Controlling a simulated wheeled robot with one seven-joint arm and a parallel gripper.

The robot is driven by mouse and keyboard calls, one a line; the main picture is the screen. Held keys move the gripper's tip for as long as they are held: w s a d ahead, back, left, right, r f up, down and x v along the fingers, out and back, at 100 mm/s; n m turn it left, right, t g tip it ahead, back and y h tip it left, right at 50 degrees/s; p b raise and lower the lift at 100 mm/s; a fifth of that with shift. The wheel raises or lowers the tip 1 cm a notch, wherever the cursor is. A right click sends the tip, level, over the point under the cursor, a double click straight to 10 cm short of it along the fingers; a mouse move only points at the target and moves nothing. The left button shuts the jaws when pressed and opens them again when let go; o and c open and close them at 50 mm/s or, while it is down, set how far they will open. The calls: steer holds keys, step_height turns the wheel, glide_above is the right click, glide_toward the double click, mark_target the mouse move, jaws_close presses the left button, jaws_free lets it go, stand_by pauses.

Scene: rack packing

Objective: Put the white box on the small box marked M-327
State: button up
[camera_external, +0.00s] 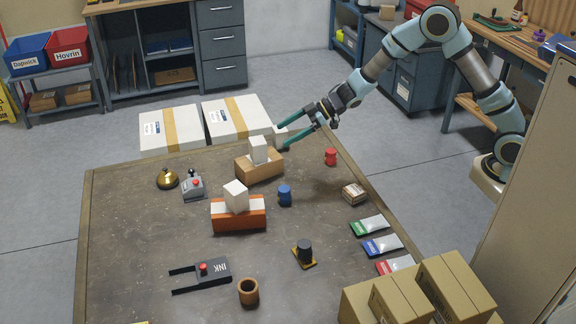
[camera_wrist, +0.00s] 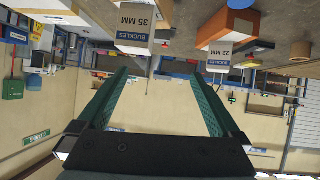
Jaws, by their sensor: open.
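One white box (camera_external: 258,150) stands on a brown box (camera_external: 262,168) near the table's far edge. It appears in the wrist view with a "BUCKLES 35 MM" label (camera_wrist: 137,22). A second white box (camera_external: 236,196) sits on an orange-and-white box (camera_external: 238,218); its wrist-view label reads "BUCKLES 22 MM" (camera_wrist: 219,57). A small brown box (camera_external: 355,193) with a pale label lies on the right of the table. I cannot read M-327 on any box. My gripper (camera_external: 283,135) is open and empty, by the far edge, just right of the first white box.
A red canister (camera_external: 330,157) and a blue canister (camera_external: 285,195) stand on the table. A bell (camera_external: 167,179) and a grey device (camera_external: 193,186) are at left. Large white cartons (camera_external: 171,128) lie beyond the far edge.

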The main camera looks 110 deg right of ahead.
steer(key=s+a+r+g+h, duration=0.1)
steer(key=s+a+g, duration=0.2)
steer(key=a, duration=0.9)
steer(key=s+a+f+g+y, duration=0.1)
steer(key=s+a+g, duration=0.6)
steer(key=s+a, duration=1.5)
steer(key=shift+s+a+m+y, duration=0.2)
steer(key=shift+a+m+y, duration=0.1)
steer(key=shift+a+y, duration=0.35)
